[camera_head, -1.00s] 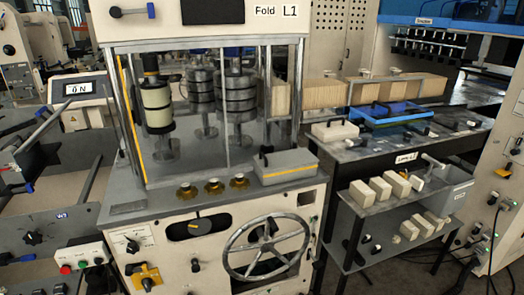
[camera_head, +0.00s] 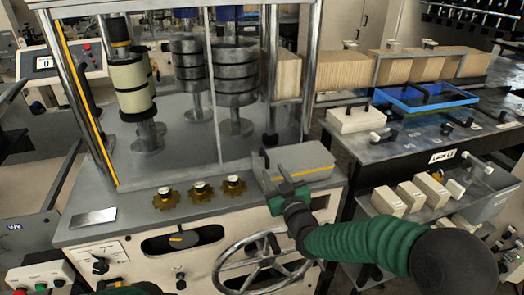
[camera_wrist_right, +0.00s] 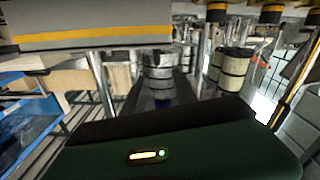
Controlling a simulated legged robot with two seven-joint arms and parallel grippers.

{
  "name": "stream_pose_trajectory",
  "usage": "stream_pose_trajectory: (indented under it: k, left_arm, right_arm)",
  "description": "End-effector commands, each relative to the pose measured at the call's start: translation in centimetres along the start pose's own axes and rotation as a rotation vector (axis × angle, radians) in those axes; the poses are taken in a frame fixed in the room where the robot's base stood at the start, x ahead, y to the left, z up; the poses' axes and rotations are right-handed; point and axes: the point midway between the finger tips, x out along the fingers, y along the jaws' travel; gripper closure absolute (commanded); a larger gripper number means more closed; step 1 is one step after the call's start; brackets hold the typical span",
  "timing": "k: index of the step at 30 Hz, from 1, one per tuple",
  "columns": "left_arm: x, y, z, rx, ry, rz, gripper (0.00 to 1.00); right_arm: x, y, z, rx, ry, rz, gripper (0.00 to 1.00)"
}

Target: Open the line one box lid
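The line one box is a grey box (camera_head: 306,159) with a yellow stripe, on the right front corner of the machine's deck. Its grey lid looks closed, and a dark handle stands at its left end. The box also shows at the top left of the right wrist view (camera_wrist_right: 90,34). My right gripper (camera_head: 280,188) is at the box's front left, close to the handle. I cannot tell whether it touches the box or how far its fingers are apart. My left gripper is not in view.
A handwheel (camera_head: 262,262) is below the box on the machine's front. Brass knobs (camera_head: 200,191) stand on the deck to its left. A metal post (camera_head: 270,80) rises just behind the box. A side table with a blue tray (camera_head: 428,99) is at the right.

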Motion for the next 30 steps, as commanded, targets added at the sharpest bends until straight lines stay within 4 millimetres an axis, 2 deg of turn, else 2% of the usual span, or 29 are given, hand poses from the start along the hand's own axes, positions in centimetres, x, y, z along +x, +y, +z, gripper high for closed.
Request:
stream_pose_trajectory:
  k: [1, 6, 13, 18, 25, 30]
  left_arm:
    - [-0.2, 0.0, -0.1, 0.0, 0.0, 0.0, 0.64]
    - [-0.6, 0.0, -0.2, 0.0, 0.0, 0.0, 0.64]
    - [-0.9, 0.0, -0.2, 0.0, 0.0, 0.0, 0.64]
    - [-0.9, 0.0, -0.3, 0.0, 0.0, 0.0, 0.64]
    - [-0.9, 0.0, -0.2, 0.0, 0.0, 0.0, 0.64]
    - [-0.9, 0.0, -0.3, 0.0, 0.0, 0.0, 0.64]
  right_arm:
    - [1.5, 0.0, 0.1, 0.004, -0.002, 0.0, 0.66]
    - [6.0, 0.0, 0.2, 0.004, -0.003, 0.0, 0.66]
    - [10.3, -0.1, 0.0, 0.002, -0.001, 0.0, 0.66]
    - [11.5, 0.0, 0.2, 0.002, -0.003, -0.001, 0.66]
    - [11.5, 0.0, 0.1, 0.001, -0.003, -0.001, 0.66]
    - [11.5, 0.0, 0.1, 0.001, -0.003, 0.0, 0.87]
